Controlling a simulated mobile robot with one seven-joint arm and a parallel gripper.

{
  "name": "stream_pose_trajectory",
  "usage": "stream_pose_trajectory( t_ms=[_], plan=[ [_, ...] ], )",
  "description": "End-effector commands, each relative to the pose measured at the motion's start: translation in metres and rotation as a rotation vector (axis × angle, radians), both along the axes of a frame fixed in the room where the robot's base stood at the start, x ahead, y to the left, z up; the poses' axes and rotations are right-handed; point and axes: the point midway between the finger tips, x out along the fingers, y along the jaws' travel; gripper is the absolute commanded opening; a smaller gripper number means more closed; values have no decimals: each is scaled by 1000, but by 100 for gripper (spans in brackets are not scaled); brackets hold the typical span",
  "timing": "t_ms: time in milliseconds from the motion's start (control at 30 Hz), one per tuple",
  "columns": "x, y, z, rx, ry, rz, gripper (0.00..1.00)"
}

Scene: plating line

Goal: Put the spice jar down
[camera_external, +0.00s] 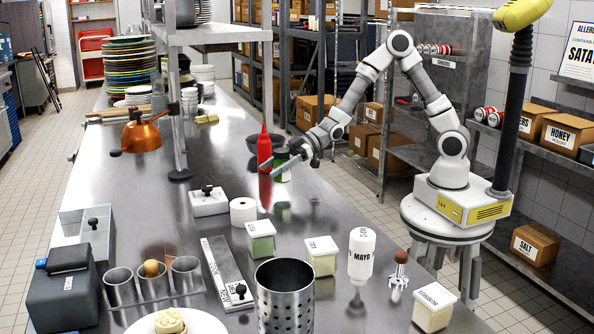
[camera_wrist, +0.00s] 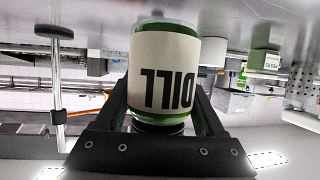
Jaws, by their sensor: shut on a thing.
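The spice jar (camera_wrist: 165,72) is green with a cream label reading DILL and a dark lid. It fills the middle of the wrist view, where the label appears upside down. My gripper (camera_wrist: 161,108) is shut on it, with a dark finger on either side. In the external view the jar (camera_external: 281,176) is small and partly covered by my gripper (camera_external: 290,160), over the right side of the steel counter (camera_external: 200,160).
A red squeeze bottle (camera_external: 264,148) stands just left of the jar, with a dark bowl (camera_external: 262,142) behind. A white roll (camera_external: 243,211), lidded tubs (camera_external: 261,238) and a mayo bottle (camera_external: 361,255) stand nearer the camera. The shelf post (camera_external: 179,110) is further left; bare counter lies between.

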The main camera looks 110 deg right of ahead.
Motion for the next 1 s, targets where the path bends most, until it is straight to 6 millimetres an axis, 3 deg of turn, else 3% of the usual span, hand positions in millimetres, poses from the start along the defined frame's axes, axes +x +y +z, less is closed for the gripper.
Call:
stream_pose_trajectory(
  t_ms=[200,600,633,767,1000],
  plan=[
    [0,0,-34,3,1,-1,0],
    [0,0,-39,0,-1,0,0],
    [-1,0,-39,1,1,0,74],
    [-1,0,-38,1,1,0,98],
    [-1,0,-38,1,1,0,100]
  ],
)
